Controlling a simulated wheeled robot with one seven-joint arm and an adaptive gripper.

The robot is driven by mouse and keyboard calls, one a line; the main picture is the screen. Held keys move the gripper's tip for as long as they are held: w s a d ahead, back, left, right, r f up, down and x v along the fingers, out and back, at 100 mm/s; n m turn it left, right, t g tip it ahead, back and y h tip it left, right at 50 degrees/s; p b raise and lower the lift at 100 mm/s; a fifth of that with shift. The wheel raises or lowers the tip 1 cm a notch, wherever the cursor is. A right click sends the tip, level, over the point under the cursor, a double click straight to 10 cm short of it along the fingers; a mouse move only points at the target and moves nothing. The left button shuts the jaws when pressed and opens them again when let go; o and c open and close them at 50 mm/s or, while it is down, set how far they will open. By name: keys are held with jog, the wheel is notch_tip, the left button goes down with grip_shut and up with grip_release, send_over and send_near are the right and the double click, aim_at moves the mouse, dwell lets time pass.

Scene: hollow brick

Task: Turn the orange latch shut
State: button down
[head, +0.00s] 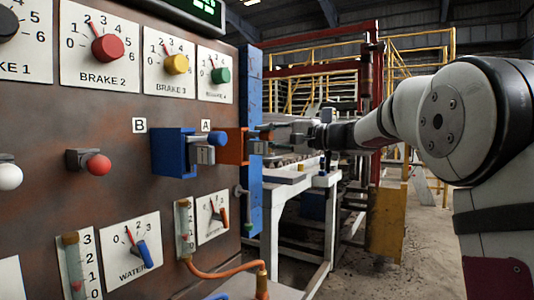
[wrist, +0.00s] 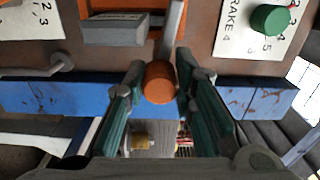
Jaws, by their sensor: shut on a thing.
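The orange latch (head: 235,147) is on the brown panel's right edge, under label A, beside the blue latch (head: 172,153). In the wrist view its orange plate (wrist: 128,5) is at the top, with a grey block (wrist: 115,32) and a grey lever (wrist: 173,32) leading to a round orange knob (wrist: 159,82). My gripper (head: 277,136) reaches the latch from the right. In the wrist view my gripper (wrist: 160,76) has its dark green fingers on both sides of the knob and is shut on it. In the head view the grip is small and partly hidden.
The panel carries dials, including a green knob (head: 220,75) and a yellow knob (head: 177,64) above the latches. A red ball handle (head: 98,165) is further left. An orange hose (head: 225,273) runs below. A blue post (head: 252,100) and a white table (head: 290,188) stand behind.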

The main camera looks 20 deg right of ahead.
jog(key=shift+f+n+b, duration=0.25)
jog(key=shift+n+b, duration=0.75)
jog(key=shift+b, duration=0.3)
jog(key=shift+r, duration=0.1)
jog(key=c, duration=1.6)
grip_release()
jog(key=shift+s+d+r, duration=0.1)
jog(key=v, duration=1.1)
jog(key=shift+s+d, duration=0.25)
jog(key=shift+d, duration=0.05)
